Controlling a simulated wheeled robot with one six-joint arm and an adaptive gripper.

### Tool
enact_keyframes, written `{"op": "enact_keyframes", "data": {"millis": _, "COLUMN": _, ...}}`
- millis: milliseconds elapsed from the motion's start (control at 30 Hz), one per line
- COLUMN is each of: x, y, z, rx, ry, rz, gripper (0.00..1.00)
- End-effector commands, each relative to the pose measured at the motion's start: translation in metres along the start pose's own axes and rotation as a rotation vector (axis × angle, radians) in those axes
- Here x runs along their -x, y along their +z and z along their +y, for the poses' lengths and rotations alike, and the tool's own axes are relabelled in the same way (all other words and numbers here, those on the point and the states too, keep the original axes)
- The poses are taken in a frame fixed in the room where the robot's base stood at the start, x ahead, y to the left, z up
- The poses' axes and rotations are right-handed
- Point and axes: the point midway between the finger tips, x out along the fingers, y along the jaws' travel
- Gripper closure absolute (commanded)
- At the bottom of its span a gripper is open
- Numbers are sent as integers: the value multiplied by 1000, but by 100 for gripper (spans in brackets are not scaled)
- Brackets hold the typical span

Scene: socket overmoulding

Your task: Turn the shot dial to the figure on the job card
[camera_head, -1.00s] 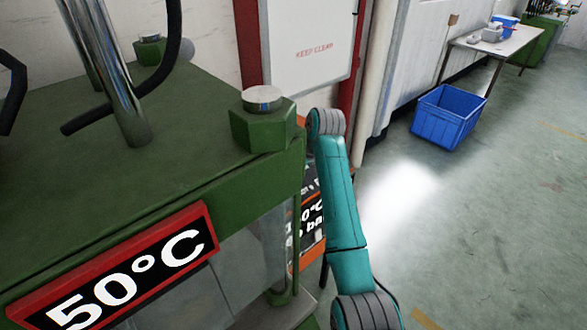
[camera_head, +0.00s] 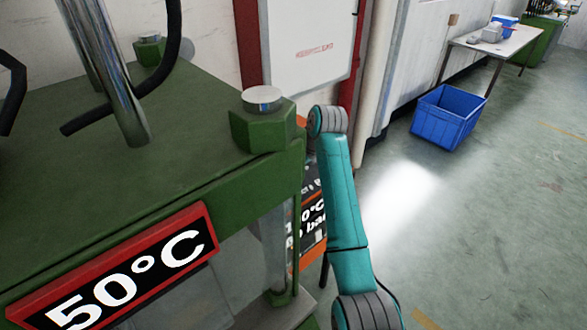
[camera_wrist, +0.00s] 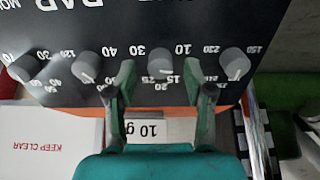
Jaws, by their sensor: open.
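In the wrist view the dark control panel (camera_wrist: 200,18) appears upside down, with a row of grey dials. The dial (camera_wrist: 160,62) marked with figures including 10, 15, 20 and 30 lies between my gripper's (camera_wrist: 160,88) open fingers, one on each side. I cannot tell whether they touch it, and its exact pointer setting is unclear. A white card (camera_wrist: 148,130) reading "10 g", upside down, shows below the panel between the fingers. In the head view the panel (camera_head: 312,212) is partly hidden by my teal arm, and my gripper is hidden.
Other dials (camera_wrist: 86,67) and (camera_wrist: 234,64) stand close outside the fingers. The green press (camera_head: 180,190) with its "50°C" sign (camera_head: 125,275) fills the left of the head view. A blue crate (camera_head: 447,118) and a table (camera_head: 490,48) stand on open floor at right.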

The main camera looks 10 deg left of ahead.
Motion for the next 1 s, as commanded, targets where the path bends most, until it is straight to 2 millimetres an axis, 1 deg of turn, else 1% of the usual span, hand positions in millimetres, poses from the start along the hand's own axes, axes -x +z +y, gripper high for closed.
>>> {"op": "enact_keyframes", "data": {"millis": 300, "x": 62, "y": -1, "z": 1, "rx": 1, "ry": 3, "rz": 3, "gripper": 47}}
{"op": "enact_keyframes", "data": {"millis": 500, "x": 93, "y": 0, "z": 0, "rx": 0, "ry": 1, "rz": 2, "gripper": 47}}
{"op": "enact_keyframes", "data": {"millis": 600, "x": 103, "y": 0, "z": 0, "rx": 1, "ry": 1, "rz": 2, "gripper": 47}}
{"op": "enact_keyframes", "data": {"millis": 700, "x": 108, "y": 0, "z": 0, "rx": 1, "ry": 1, "rz": 1, "gripper": 47}}
{"op": "enact_keyframes", "data": {"millis": 1000, "x": 109, "y": 0, "z": 0, "rx": 0, "ry": 1, "rz": 1, "gripper": 47}}
